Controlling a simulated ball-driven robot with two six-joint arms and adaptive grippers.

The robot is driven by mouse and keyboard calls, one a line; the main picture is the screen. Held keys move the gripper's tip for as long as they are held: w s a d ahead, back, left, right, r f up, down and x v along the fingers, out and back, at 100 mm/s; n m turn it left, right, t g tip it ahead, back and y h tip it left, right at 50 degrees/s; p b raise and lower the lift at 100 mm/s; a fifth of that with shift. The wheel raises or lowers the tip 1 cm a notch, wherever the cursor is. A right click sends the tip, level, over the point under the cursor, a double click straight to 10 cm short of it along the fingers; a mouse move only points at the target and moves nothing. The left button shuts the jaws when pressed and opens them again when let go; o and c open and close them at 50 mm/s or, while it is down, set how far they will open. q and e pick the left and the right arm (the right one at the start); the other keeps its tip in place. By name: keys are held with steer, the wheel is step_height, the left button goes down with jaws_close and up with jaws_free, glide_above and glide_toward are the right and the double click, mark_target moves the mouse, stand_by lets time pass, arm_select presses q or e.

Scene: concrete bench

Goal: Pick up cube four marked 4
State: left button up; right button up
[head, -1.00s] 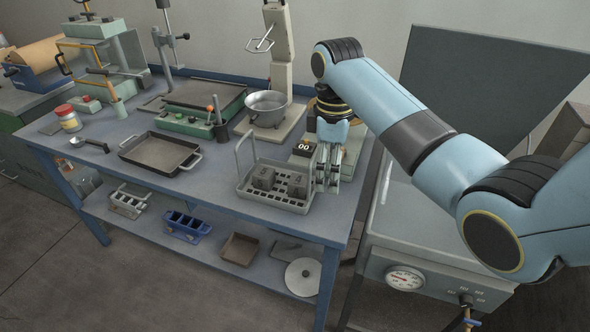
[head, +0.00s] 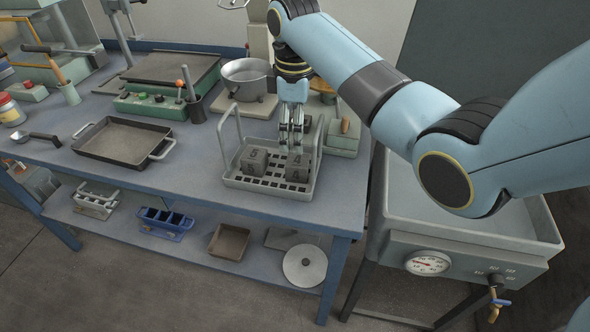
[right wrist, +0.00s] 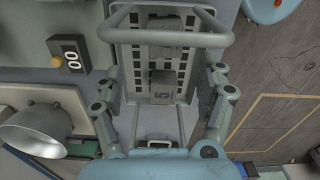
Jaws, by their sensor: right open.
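Cube four (head: 297,167), a dark grey block with a 4 on it, sits in the right part of a grey wire-handled basket (head: 236,183) with a slotted floor. A similar cube marked 5 (head: 254,161) sits to its left; it also shows in the right wrist view (right wrist: 162,88). Another dark block (right wrist: 165,22) lies beyond it there, its mark unreadable. My right gripper (head: 291,147) points down over the basket, just above or behind cube four in the head view. In the right wrist view its fingers (right wrist: 160,92) are spread wide with nothing held. My left gripper is out of view.
The basket's upright handles (head: 222,130) rise at both sides, close to my right gripper. A pot (head: 247,78) is behind; a black pan (head: 117,142) is left. Bare bench lies between pan and basket.

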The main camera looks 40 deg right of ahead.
mark_target(291, 159)
step_height(291, 159, down, 4)
steer(key=shift+r, duration=0.2)
steer(key=f, duration=0.3)
steer(key=a+f, duration=0.1)
steer(key=f, duration=0.1)
steer(key=shift+f, duration=0.2)
steer(key=c, duration=1.5)
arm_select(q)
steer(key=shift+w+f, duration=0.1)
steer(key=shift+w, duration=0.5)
arm_select(e)
steer(key=shift+r, duration=0.1)
